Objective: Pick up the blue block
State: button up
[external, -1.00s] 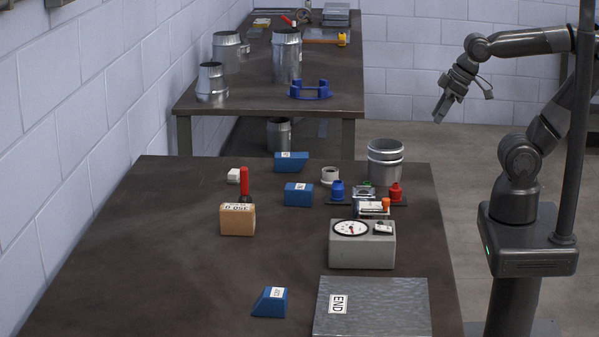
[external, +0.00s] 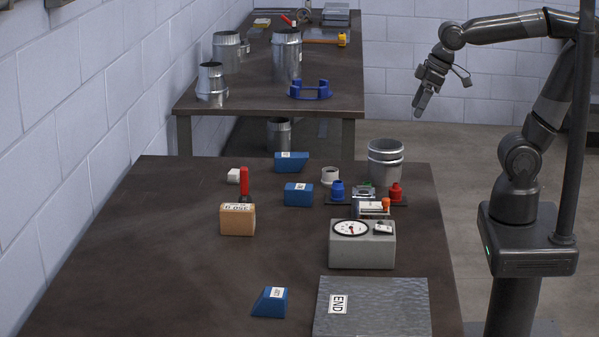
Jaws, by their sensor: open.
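Three blue blocks with white labels are on the near dark table (external: 130,240). One blue block (external: 284,163) lies at the table's far edge. A second blue block (external: 292,196) sits a little nearer, around the middle. A third blue block (external: 263,304) with a sloped side stands near the front. The frames do not show which one the task names. My gripper (external: 418,112) is in the air beyond the table's far right corner, pointing down, open and empty, well apart from all three blocks.
An orange-tan block (external: 238,220) and a grey gauge box (external: 362,246) stand mid-table. A metal sheet (external: 390,310) marked END lies at the front right. A metal duct (external: 385,163) stands at the far right. The left side of the table is clear.

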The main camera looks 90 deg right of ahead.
jog(key=w+g, duration=0.2)
jog(key=w, duration=0.9)
jog(key=g, duration=0.3)
send_over(299, 186)
notch_tip(299, 186, down, 15)
jog(key=shift+w+f+m, duration=0.15)
jog(key=shift+w+m, duration=0.15)
notch_tip(299, 186, down, 5)
jog(key=shift+f, duration=0.1)
jog(key=shift+s+a+f, duration=0.1)
jog(key=shift+s+f, duration=0.05)
jog(key=shift+f, duration=1.2)
jog(key=shift+s+f, duration=0.15)
jog(key=shift+f, duration=1.15)
jog(key=shift+c, duration=0.5)
